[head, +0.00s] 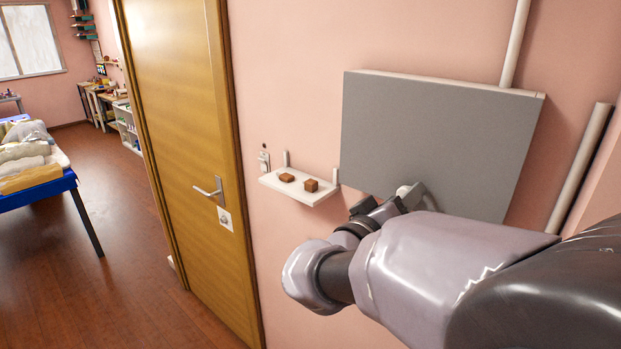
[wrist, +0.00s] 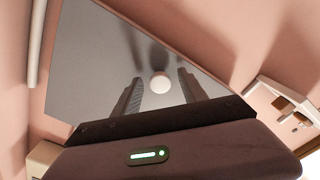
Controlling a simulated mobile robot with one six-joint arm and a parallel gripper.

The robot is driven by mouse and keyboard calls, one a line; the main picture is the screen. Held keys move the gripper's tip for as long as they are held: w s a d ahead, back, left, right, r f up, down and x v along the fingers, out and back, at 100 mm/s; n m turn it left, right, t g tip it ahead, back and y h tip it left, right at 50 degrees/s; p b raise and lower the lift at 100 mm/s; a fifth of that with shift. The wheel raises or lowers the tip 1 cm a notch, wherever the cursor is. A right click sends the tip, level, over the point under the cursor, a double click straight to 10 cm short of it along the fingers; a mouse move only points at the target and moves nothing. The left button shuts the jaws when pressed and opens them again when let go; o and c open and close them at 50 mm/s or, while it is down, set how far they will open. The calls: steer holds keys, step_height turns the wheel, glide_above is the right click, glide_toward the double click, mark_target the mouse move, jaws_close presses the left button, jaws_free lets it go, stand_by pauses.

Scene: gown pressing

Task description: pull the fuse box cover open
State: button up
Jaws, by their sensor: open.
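The fuse box cover (head: 430,130) is a flat grey panel on a white box mounted on the pink wall, and it looks shut. A round white knob (head: 404,191) sits near its lower edge. In the wrist view the cover (wrist: 90,65) fills the middle, and the knob (wrist: 160,85) shows between my two fingers. My gripper (head: 408,198) is at the lower part of the cover, beside the knob. In the wrist view my gripper (wrist: 160,92) is open, with a finger on each side of the knob. I cannot tell whether the fingers touch it.
A small white shelf (head: 300,193) with two brown blocks is on the wall left of the box. A wooden door (head: 185,130) with a lever handle stands further left. A white pipe (head: 515,45) runs above the box and another pipe (head: 578,165) is to its right.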

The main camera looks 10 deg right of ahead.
steer(key=shift+d, duration=0.1)
jaws_close()
stand_by(1.4)
